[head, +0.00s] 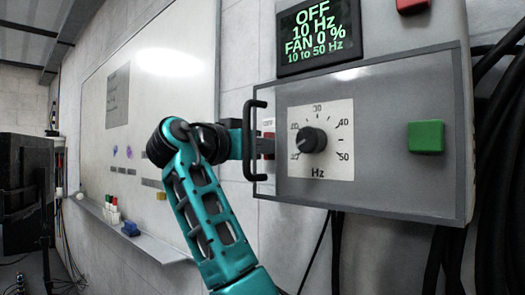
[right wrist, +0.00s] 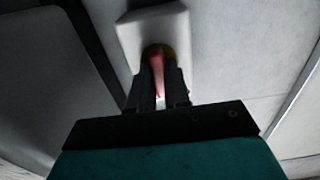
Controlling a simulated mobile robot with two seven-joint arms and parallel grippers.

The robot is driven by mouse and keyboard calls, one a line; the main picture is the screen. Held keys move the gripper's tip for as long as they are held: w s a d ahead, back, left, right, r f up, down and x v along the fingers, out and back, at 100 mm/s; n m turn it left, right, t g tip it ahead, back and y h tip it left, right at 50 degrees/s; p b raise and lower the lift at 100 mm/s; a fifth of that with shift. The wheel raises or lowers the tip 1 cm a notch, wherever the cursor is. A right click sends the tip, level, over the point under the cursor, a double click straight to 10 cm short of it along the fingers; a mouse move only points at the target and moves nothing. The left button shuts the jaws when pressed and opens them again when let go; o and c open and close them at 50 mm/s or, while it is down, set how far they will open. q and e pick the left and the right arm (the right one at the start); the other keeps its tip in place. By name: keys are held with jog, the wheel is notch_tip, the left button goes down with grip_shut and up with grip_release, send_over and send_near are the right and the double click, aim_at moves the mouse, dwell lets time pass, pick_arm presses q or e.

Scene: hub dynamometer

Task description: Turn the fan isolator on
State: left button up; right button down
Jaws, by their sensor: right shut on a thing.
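The fan isolator is a pale box (right wrist: 152,32) on the wall in the right wrist view, with a red handle (right wrist: 157,75) and a yellowish part around its base. In the head view only a sliver of the isolator (head: 267,124) shows behind the black door handle of the cabinet. My right gripper (right wrist: 160,92) is shut on the red handle, with one dark finger on each side of it. In the head view the right gripper (head: 262,148) reaches in from the left, its tips partly hidden by the door handle. The handle's exact angle is hard to tell. My left gripper is not in view.
A grey cabinet (head: 390,185) with a frequency knob (head: 308,140), a green button (head: 426,137) and a red button stands close to the right. Its black handle (head: 252,140) sticks out beside my gripper. The display (head: 318,35) reads OFF, 10 Hz, FAN 0 %. A whiteboard (head: 175,85) hangs left.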

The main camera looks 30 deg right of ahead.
jog(key=m, duration=0.4)
jog(key=m+b, duration=0.1)
jog(key=m, duration=0.3)
jog(key=shift+s+m, duration=0.2)
jog(key=shift+m, duration=0.4)
jog(key=c, duration=1.1)
grip_release()
jog(key=b+v, duration=0.1)
jog(key=v, duration=1.1)
jog(key=shift+s+a, duration=0.2)
jog(key=shift+a, duration=0.15)
